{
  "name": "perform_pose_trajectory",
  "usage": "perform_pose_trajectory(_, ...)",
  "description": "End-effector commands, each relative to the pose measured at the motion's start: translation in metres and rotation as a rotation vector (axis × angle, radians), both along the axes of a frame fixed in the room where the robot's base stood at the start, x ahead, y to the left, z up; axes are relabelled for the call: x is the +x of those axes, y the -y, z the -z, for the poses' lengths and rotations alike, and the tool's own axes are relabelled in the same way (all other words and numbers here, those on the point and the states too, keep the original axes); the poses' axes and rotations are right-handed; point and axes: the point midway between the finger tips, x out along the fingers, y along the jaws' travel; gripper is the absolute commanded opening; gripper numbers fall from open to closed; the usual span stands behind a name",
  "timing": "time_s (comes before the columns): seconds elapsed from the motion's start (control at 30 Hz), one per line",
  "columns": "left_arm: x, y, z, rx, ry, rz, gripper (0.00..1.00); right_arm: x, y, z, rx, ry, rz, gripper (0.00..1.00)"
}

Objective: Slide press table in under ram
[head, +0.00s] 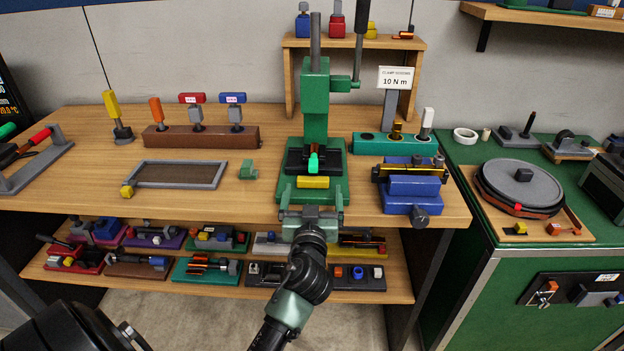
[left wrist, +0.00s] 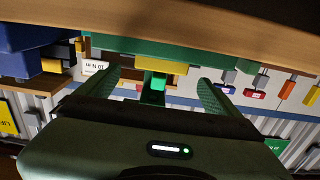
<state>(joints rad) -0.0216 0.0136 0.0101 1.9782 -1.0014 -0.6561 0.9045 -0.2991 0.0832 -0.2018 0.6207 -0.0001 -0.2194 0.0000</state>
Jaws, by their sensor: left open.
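The green arbor press (head: 316,95) stands upright on the bench. Its black press table (head: 296,160) sits low on the green base, with a bright green knob (head: 313,162) at its front. A yellow block (head: 313,182) is at the front of the base. My left gripper (head: 311,207) is open and empty at the bench's front edge, in front of the yellow block. In the left wrist view, the green knob (left wrist: 158,81) and yellow block (left wrist: 161,68) show between the open fingers, apart from them. My right gripper is not in view.
A blue vise-like fixture (head: 412,185) stands right of the press, and a teal holder (head: 395,145) behind it. A grey-framed tray (head: 215,176) and small green block (head: 248,170) lie to the left. A shelf (head: 215,283) with several fixtures is below the bench.

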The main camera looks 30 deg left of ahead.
Motion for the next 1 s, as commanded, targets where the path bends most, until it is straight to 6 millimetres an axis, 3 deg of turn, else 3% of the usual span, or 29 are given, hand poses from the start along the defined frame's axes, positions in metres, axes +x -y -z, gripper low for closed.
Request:
perform_pose_trajectory(0.23, 0.029, -0.018, -0.001, 0.0, 0.0, 0.001, 0.95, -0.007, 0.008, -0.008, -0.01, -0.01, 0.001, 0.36)
perform_pose_trajectory(0.6, 0.036, -0.022, 0.0, -0.002, 0.0, 0.0, 0.95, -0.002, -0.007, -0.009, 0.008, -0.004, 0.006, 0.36)
perform_pose_trajectory(0.67, 0.036, -0.022, 0.0, -0.002, 0.0, 0.0, 0.81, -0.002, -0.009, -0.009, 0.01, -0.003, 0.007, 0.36)
perform_pose_trajectory(0.93, 0.035, -0.022, 0.0, -0.002, 0.0, 0.0, 0.06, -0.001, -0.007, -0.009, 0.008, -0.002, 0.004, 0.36)
perform_pose_trajectory(1.0, 0.036, -0.022, 0.0, -0.002, 0.0, 0.0, 0.0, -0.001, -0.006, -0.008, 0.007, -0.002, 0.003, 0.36)
